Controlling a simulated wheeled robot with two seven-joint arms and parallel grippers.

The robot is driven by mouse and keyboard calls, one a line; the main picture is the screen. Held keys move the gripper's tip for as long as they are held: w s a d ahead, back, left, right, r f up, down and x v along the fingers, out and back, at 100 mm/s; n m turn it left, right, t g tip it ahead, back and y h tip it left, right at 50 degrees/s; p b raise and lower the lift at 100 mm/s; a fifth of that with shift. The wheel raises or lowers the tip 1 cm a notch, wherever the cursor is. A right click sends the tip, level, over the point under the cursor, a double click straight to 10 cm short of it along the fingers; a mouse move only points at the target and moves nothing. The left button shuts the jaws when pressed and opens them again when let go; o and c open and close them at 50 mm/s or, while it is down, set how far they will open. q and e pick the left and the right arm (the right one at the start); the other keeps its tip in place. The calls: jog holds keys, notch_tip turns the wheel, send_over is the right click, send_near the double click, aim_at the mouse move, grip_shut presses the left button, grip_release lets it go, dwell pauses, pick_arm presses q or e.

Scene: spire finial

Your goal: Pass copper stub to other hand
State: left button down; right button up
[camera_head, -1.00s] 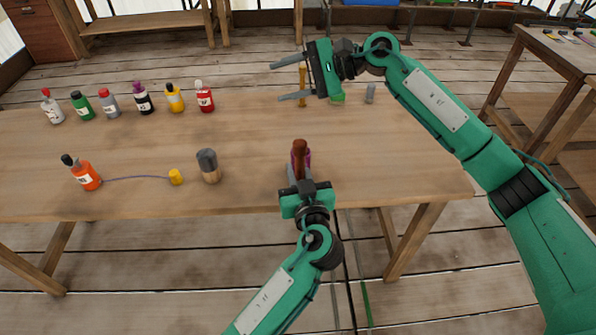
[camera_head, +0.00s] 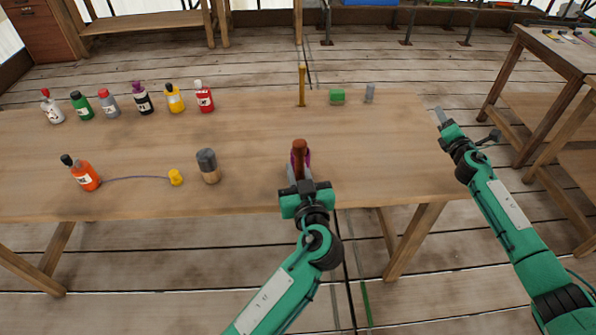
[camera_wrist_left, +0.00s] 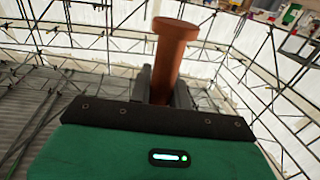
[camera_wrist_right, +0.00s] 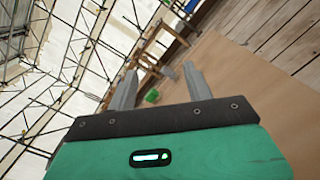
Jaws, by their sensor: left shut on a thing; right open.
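The copper stub (camera_head: 300,147) is a reddish-brown cylinder with a wider rim at its top. It stands up between the fingers of my left gripper (camera_head: 299,174), near the table's front edge. In the left wrist view the stub (camera_wrist_left: 168,60) is clamped between the two fingers and its lower end is hidden. Something purple shows just behind the stub in the head view. My right gripper (camera_head: 441,116) is beside the table's right end, well apart from the stub. In the right wrist view its fingers (camera_wrist_right: 160,85) are spread with nothing between them.
On the wooden table (camera_head: 250,130) stand a grey-topped dark cylinder (camera_head: 208,166), an orange bottle (camera_head: 82,173) and a yellow piece (camera_head: 175,177). Several bottles line the back left. A yellow post (camera_head: 302,85), green block (camera_head: 337,96) and grey cylinder (camera_head: 370,93) stand at the back. The table's right part is clear.

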jog(key=s+d+f+m+g+h, duration=0.6)
jog(key=s+d+f+m, duration=0.45)
jog(key=d+f, duration=0.45)
jog(key=s+a+f+m+g, duration=0.2)
jog(key=s+f, duration=0.3)
jog(key=f, duration=0.4)
jog(key=s+a+f+m+g, duration=0.1)
jog(key=s+f+m, duration=0.1)
jog(key=s+f, duration=0.55)
jog(key=s+a+f+m+g+y, duration=0.2)
jog(key=s+a+f, duration=0.5)
jog(key=s+f, duration=0.3)
jog(key=s+a+f+m+g+y, duration=0.2)
jog(key=s+a+f, duration=0.55)
jog(key=f, duration=0.55)
jog(key=s+a+f+m+g+y, duration=0.1)
jog(key=s+a+f+m, duration=0.1)
jog(key=s+a, duration=0.4)
jog(key=s+a+f+m+g+y, duration=0.1)
jog(key=s+a+f, duration=0.4)
jog(key=s, duration=0.8)
jog(key=s+a+f+m+g+y, duration=0.1)
jog(key=s+a+f+m+g, duration=0.1)
jog(key=s+a, duration=0.7)
jog(key=shift+s+f+m, duration=0.35)
jog(key=shift+f+m, duration=0.1)
jog(key=shift+f, duration=0.35)
